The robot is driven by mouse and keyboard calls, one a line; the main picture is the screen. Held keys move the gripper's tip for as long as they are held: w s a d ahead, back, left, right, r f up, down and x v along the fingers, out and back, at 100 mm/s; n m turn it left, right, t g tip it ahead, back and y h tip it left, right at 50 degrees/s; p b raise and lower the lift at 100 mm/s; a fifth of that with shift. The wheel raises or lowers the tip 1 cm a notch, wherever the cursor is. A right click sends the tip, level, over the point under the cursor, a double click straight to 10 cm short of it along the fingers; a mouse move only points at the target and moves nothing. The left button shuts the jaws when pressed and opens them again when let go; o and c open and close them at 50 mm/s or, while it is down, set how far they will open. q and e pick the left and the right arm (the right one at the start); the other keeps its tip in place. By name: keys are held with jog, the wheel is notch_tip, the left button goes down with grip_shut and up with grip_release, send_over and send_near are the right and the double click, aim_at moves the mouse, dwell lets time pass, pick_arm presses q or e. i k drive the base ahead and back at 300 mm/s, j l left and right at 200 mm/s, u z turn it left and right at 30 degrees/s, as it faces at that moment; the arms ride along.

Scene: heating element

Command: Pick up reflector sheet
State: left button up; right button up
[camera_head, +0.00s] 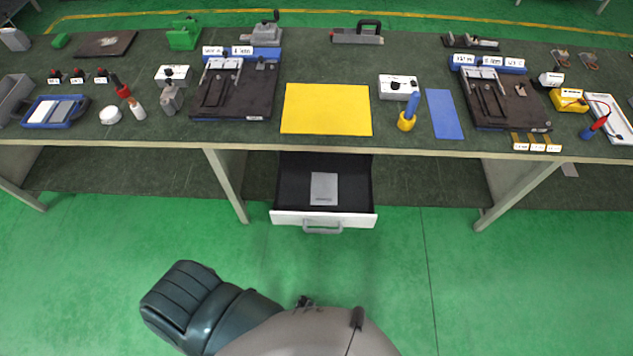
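A flat grey sheet (324,189) lies in the open drawer (290,217) below the middle of the bench. It may be the reflector sheet, but its small marking is too small to read. The drawer is pulled out, with a white front, a grey handle and a dark inside. A larger yellow sheet (326,109) and a narrow blue sheet (444,114) lie flat on the bench top above. Neither of my grippers is in view.
Two dark fixture boards (234,98) and (503,103) stand on the bench. A blue-handled tool sits in a yellow holder (406,124) near the front edge. Bench legs (228,185) flank the drawer. Green floor in front of it is mostly clear.

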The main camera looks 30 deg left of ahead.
aim_at(323, 185)
jog(key=u, duration=0.85)
jog(key=k+l, duration=0.1)
jog(key=l, duration=0.1)
